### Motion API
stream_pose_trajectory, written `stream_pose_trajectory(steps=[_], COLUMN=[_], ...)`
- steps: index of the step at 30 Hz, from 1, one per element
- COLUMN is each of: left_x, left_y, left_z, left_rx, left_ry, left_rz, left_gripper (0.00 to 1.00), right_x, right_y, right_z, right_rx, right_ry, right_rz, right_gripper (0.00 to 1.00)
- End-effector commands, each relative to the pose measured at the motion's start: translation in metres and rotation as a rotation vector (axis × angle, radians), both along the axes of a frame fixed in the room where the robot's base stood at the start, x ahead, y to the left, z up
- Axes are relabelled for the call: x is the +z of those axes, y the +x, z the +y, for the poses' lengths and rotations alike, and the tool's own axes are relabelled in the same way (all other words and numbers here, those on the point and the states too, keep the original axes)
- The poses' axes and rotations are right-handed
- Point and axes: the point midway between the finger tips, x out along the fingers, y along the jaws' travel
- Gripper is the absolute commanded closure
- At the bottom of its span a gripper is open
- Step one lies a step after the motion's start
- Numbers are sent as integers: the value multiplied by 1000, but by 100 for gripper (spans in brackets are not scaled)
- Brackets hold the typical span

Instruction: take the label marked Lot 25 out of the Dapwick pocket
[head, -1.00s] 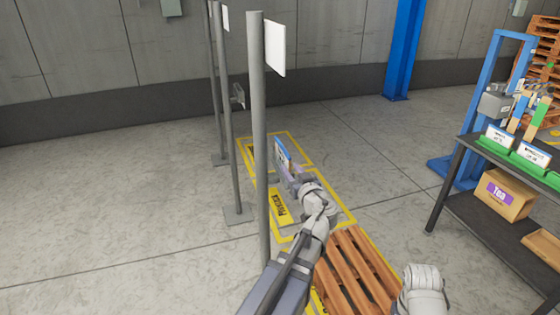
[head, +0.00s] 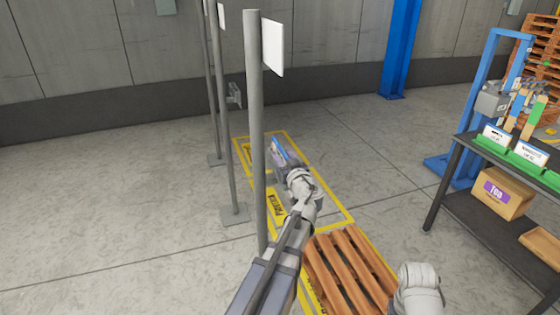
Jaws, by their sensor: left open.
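My left gripper (head: 279,163) reaches out to the right of the nearest grey post (head: 257,130). It is open. A small blue and white piece (head: 284,148), which looks like a label or its holder, shows right at its fingers. Whether they touch it I cannot tell, and no Lot or Dapwick lettering can be read. The gripper and my wrist hide part of this spot. My right gripper is out of view.
A white sign (head: 273,47) tops the nearest post. A farther post (head: 227,130) carries a grey holder (head: 235,94). A wooden pallet (head: 350,272) lies below, by yellow floor markings.

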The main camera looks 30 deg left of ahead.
Motion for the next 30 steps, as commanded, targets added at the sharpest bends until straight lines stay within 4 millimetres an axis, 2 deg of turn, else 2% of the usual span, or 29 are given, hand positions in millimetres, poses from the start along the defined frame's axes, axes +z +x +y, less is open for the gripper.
stream_pose_trajectory(steps=[1,5,13,24,30], left_x=[2,1,1,1,1], left_y=[9,21,23,23,22], left_z=[7,20,24,24,24], left_rx=[3,2,1,1,1], left_ry=[0,0,0,0,0], left_rz=[0,0,0,0,0], left_gripper=[57,57,57,98,100], right_x=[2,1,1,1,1], right_y=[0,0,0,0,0], right_z=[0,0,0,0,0], right_rx=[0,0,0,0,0], right_ry=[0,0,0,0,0], right_rz=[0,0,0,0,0], right_gripper=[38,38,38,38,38])
